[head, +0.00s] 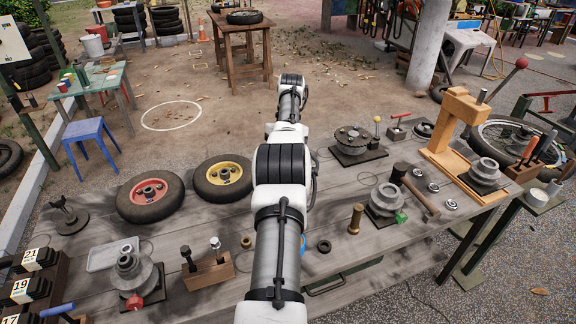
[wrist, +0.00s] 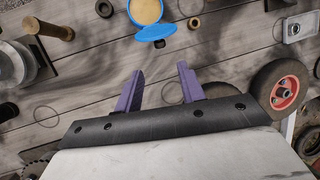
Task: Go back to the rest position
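My gripper (wrist: 160,72) shows in the wrist view with two purple fingers spread apart and nothing between them. It hangs over the plank workbench (wrist: 100,100), and the fingers touch nothing that I can see. In the head view my white and grey arm reaches up the middle of the picture over the workbench (head: 335,196); the gripper itself cannot be made out there.
Left of my arm are a red-hubbed wheel (head: 150,195), a yellow-hubbed wheel (head: 222,179) and a wooden block (head: 208,272). To the right are a brass peg (head: 356,218), a mallet (head: 414,190) and an orange press (head: 457,125). Open ground lies behind the bench.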

